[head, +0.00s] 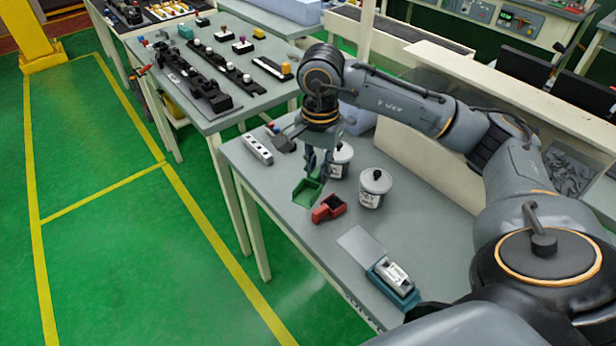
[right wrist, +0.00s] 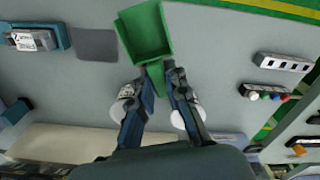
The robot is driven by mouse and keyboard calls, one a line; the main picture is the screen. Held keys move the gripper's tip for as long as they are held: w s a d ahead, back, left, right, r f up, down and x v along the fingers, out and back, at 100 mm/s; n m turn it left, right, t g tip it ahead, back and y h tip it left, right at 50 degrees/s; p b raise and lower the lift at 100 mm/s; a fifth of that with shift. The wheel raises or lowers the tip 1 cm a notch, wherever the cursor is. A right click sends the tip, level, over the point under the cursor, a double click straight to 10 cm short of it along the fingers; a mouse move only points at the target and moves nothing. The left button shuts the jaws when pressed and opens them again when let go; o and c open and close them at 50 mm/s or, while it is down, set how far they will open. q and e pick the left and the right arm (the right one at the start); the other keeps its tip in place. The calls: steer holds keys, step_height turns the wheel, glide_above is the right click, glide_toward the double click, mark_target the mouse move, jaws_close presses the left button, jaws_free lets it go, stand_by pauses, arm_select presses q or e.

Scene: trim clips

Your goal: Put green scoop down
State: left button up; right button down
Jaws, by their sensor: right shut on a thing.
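The green scoop (head: 307,192) is at the near-left part of the grey table in the head view, below my right gripper (head: 318,165). In the right wrist view the green scoop (right wrist: 146,32) has its open tray facing the camera, and its handle lies between the fingers of my right gripper (right wrist: 163,72). The right gripper is shut on that handle. The scoop looks close to the table top, but I cannot tell whether it touches it. My left gripper is not in view.
A red scoop (head: 329,208) lies close by on the table (head: 300,255). Two white lidded tubs (head: 371,190) (head: 341,160) stand to the right and behind. A white block with holes (head: 257,150) is at the left edge. A teal holder (head: 395,285) and grey plate (head: 362,243) lie nearer.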

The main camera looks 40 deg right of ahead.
steer(key=w+d+f+p, duration=0.1)
steer(key=w+f, duration=0.1)
steer(key=w, duration=0.1)
steer(key=w+d+f+p, duration=0.1)
steer(key=w+d+f, duration=0.1)
steer(key=f, duration=0.1)
steer(key=w+d+f+p, duration=0.1)
steer(key=w+f, duration=0.2)
steer(key=shift+w+d, duration=0.15)
steer(key=shift+w, duration=0.2)
step_height(320, 180, down, 2)
steer(key=shift+f+p, duration=0.1)
steer(key=shift+p, duration=0.75)
steer(key=shift+f, duration=0.65)
steer(key=c, duration=1.8)
jaws_free()
steer(key=o, duration=0.5)
steer(key=shift+c, duration=0.2)
